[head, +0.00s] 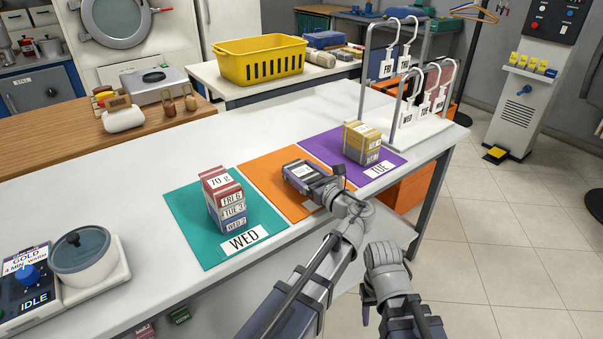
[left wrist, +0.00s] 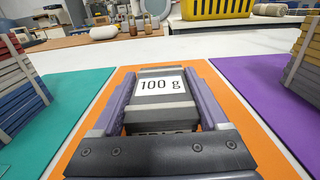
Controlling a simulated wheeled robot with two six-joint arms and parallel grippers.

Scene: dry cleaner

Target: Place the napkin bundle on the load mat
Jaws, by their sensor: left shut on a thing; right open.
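My left gripper (head: 322,188) is shut on a dark grey bundle (head: 299,171) over the orange mat (head: 262,172). In the left wrist view the bundle (left wrist: 160,100) carries a white "100 g" label, and the purple fingers flank both its sides. Orange mat shows around it; whether its underside touches the mat is unclear. I cannot tell for certain that this is the napkin bundle. My arm hides the front of the orange mat, so no mat label reads as load. My right gripper (head: 367,302) is open and empty, beyond the counter's front edge.
A red, grey and blue stack (head: 225,200) stands on the teal WED mat (head: 190,222), left of the bundle. A yellow and grey stack (head: 361,142) stands on the purple TUE mat (head: 322,142), right. A tag rack (head: 365,75) stands at the counter's right end.

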